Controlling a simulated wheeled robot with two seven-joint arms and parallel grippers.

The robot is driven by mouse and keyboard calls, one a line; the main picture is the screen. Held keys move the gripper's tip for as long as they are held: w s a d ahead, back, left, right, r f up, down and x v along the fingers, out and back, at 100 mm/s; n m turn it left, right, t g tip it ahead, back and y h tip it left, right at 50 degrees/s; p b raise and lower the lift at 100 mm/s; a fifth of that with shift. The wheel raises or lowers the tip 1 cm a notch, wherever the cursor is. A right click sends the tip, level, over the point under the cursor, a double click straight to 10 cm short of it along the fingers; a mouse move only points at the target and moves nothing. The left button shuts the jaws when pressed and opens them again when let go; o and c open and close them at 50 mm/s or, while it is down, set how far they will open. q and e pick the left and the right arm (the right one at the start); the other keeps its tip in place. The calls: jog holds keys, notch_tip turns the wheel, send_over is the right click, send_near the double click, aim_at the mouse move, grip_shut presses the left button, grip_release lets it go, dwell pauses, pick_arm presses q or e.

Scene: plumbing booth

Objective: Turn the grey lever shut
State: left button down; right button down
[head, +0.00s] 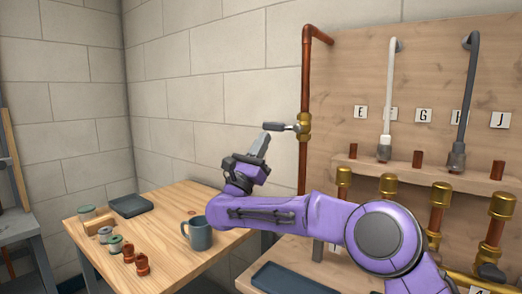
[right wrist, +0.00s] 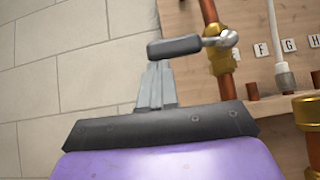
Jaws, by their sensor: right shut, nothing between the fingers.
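The grey lever (head: 280,127) sticks out to the left from a brass valve (head: 304,126) on the upright copper pipe, and lies about level. In the right wrist view the lever (right wrist: 175,46) has a dark grey grip, and its pale metal arm runs to the brass valve (right wrist: 222,62). My right gripper (head: 264,137) is shut and empty, with its fingertips just below the grip of the lever. In the right wrist view the closed fingers (right wrist: 155,66) point up at the grip; I cannot tell whether they touch it. My left gripper is not in view.
A wooden board (head: 345,80) with lettered tags, pipes and brass fittings stands at the right. A wooden table (head: 165,207) at the left holds a grey mug (head: 197,234), a dark tray (head: 131,205), spools and copper fittings. The space left of the lever is clear up to the wall.

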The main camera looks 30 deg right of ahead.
jog(key=d+f+b+v, duration=0.1)
jog(key=b+v, duration=0.4)
jog(key=v, duration=0.7)
jog(key=shift+w+f+b, duration=0.3)
jog(key=shift+f, duration=0.4)
